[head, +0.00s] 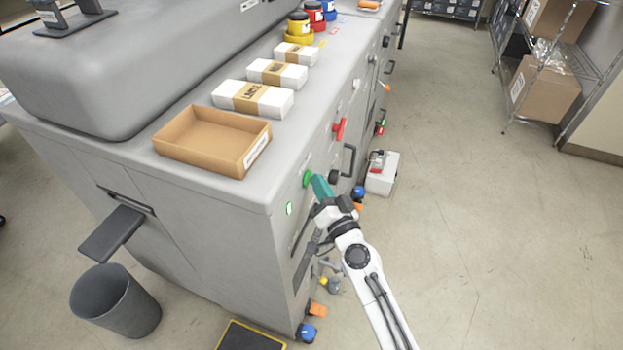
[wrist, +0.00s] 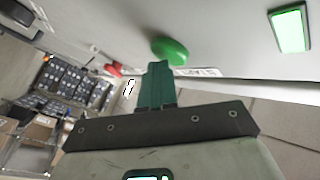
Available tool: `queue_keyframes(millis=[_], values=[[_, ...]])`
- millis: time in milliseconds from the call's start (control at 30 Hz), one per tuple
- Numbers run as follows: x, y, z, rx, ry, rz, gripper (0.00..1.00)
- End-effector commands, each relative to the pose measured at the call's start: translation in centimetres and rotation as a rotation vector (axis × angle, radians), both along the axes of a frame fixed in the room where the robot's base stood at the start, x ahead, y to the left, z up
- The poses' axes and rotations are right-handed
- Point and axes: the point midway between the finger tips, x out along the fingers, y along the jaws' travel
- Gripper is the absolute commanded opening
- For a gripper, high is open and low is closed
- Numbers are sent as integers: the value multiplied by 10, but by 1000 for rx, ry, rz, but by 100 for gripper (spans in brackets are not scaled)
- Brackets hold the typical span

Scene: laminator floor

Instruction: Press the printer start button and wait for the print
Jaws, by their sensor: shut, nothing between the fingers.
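The round green start button (head: 307,178) is on the side face of the grey printer (head: 235,215), near its front corner. In the wrist view the button (wrist: 170,50) is just beyond the fingertips, beside a label reading START (wrist: 198,72). My gripper (head: 316,180) has teal fingers, shut and empty, pointing at the button. The fingers also show in the wrist view (wrist: 157,68). Their tips are very close to the button; I cannot tell whether they touch it. A lit green indicator (head: 289,208) is left of the button, and shows bright in the wrist view (wrist: 290,30).
A red knob (head: 340,129) and a black handle (head: 349,160) stick out farther along the panel. An open cardboard tray (head: 168,160) and white paper packs (head: 252,99) sit on top. A white box (head: 382,173) stands by the machine. Floor to the right is clear.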

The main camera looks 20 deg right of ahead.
Motion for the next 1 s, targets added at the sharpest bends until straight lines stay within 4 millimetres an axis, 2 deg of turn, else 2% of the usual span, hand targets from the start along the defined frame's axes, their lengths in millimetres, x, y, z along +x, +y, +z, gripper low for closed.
queue_keyframes(millis=[433, 800, 1000], values=[[-11, -13, 0, 0, 0, 2, 0], [-12, -16, 0, 0, 0, 1, 0], [-22, -29, -2, 0, 0, -1, 0]])
